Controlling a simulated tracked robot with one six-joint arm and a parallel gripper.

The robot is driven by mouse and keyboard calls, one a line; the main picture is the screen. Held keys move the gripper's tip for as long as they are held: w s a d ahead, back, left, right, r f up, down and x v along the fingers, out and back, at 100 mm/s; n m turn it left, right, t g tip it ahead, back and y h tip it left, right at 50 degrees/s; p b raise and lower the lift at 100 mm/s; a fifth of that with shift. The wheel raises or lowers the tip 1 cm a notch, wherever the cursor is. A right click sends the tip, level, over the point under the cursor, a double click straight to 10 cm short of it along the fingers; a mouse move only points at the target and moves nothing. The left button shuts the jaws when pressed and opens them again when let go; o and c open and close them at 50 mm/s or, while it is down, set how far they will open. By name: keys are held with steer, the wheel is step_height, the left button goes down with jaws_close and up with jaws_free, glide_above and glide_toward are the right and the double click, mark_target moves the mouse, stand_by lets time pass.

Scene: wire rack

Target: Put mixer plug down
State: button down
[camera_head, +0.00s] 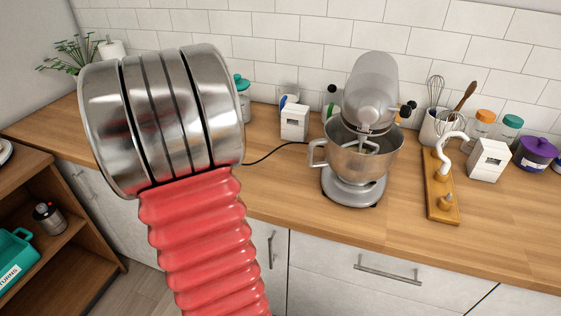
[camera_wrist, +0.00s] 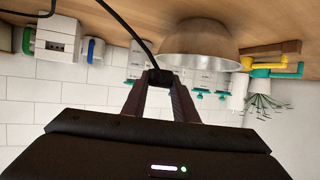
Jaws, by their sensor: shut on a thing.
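The mixer plug (camera_wrist: 160,77) is a small black piece held between the tips of my gripper (camera_wrist: 160,84) in the wrist view. My gripper is shut on it, and its black cord (camera_wrist: 127,24) runs off past the picture's upper edge. The plug appears clear of the counter; its exact height is hard to tell. In the head view neither plug nor gripper shows. The silver stand mixer (camera_head: 363,135) stands on the wooden counter (camera_head: 290,187). A black cord (camera_head: 274,151) runs left from near it and passes behind a large metal and red ribbed part.
The wrist view is upside down. It shows a metal bowl (camera_wrist: 200,45) close by the plug and a white box (camera_wrist: 57,40). In the head view a white box (camera_head: 294,122) stands left of the mixer. A wooden board (camera_head: 437,190) with a white hook lies right. The front counter is clear.

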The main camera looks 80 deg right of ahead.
steer(key=s+d+m+g, duration=0.2)
steer(key=s+d, duration=0.2)
steer(key=s, duration=0.7)
steer(key=s+d+f+m+g, duration=0.1)
steer(key=s+d, duration=0.3)
steer(key=s, duration=0.6)
steer(key=shift+s+d+m+g, duration=0.4)
steer(key=shift+m+g, duration=0.1)
steer(key=shift+g, duration=0.4)
steer(key=shift+f, duration=0.1)
steer(key=shift+a, duration=0.35)
steer(key=shift+w, duration=0.1)
glide_above(279, 164)
steer(key=shift+f, duration=3.05)
steer(key=shift+f, duration=0.1)
steer(key=shift+f, duration=1.75)
